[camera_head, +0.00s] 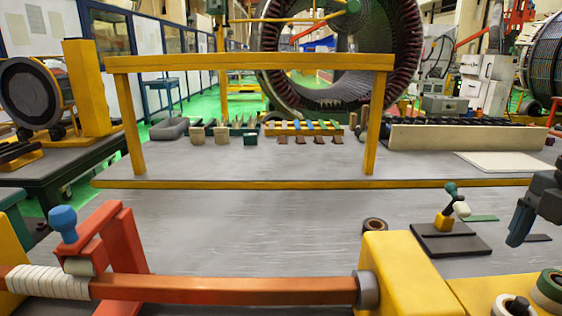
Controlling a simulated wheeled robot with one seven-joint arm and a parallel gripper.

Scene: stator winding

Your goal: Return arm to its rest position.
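My gripper (522,222) shows at the right edge of the head view, dark grey and pointing down over the grey table (240,230). It is partly cut off by the picture edge. Its fingers blend together, so I cannot tell whether it is open or shut. I see no object clearly held in it. It is to the right of a small stand (450,240) with a dark base, a yellow block and a green-topped lever, and apart from it.
An orange bar (230,290) crosses the front between a red bracket (120,235) and a yellow block (408,275). A yellow frame (250,62) stands across the table. Tape rolls (548,288) lie at front right. A large stator ring (405,45) is behind. The table's middle is clear.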

